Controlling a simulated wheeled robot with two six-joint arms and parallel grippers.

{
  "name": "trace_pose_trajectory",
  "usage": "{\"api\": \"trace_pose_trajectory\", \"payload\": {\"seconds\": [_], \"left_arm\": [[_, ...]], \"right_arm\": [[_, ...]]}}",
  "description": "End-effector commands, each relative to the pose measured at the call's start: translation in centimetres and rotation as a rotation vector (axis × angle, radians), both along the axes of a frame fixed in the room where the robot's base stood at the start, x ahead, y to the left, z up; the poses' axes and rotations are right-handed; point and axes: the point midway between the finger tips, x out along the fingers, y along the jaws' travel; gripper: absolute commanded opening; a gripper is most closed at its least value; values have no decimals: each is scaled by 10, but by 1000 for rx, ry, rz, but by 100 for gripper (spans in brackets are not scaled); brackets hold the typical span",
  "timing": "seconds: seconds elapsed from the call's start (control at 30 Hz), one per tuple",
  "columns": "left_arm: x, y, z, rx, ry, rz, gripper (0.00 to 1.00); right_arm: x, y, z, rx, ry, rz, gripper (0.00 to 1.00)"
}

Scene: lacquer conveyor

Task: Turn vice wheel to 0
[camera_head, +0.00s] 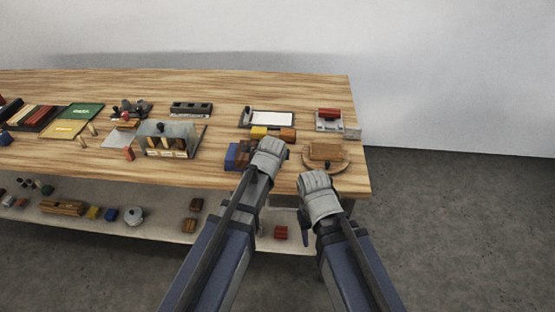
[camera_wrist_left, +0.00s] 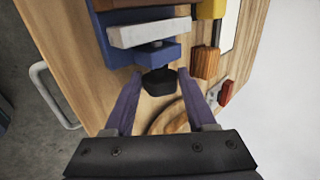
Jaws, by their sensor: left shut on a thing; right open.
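The vice is a blue body with a pale grey bar and a brown block. In the head view its blue part (camera_head: 232,156) shows left of my left gripper (camera_head: 271,147). In the left wrist view the blue vice body (camera_wrist_left: 148,54) lies ahead, with its dark wheel (camera_wrist_left: 158,82) facing me. My left gripper (camera_wrist_left: 159,80) is shut on this wheel, its purple fingers on either side. Any number or mark on the wheel is not readable. My right gripper (camera_head: 314,181) is open and empty near the table's front edge. Its fingertips are mostly hidden.
A round wooden board (camera_head: 340,164) with a block stands right of the vice. Yellow (camera_head: 258,132) and orange (camera_head: 287,134) blocks sit just behind it. A red-topped grey device (camera_head: 329,119) is at the back right. The table's right edge is close.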

Motion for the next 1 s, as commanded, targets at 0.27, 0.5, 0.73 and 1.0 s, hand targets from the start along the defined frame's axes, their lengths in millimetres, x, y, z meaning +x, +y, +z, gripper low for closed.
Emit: {"api": "trace_pose_trajectory", "payload": {"seconds": [0.27,0.5,0.73,1.0], "left_arm": [[-2,0,-1,0,-18,1,1],[-1,0,-1,0,-18,1,1],[-1,0,0,0,-19,1,80],[-1,0,0,-1,-16,1,86]], "right_arm": [[0,0,-4,0,0,0,50],[0,0,-3,0,0,0,50],[0,0,-3,0,0,0,50],[0,0,-3,0,0,0,50]]}}
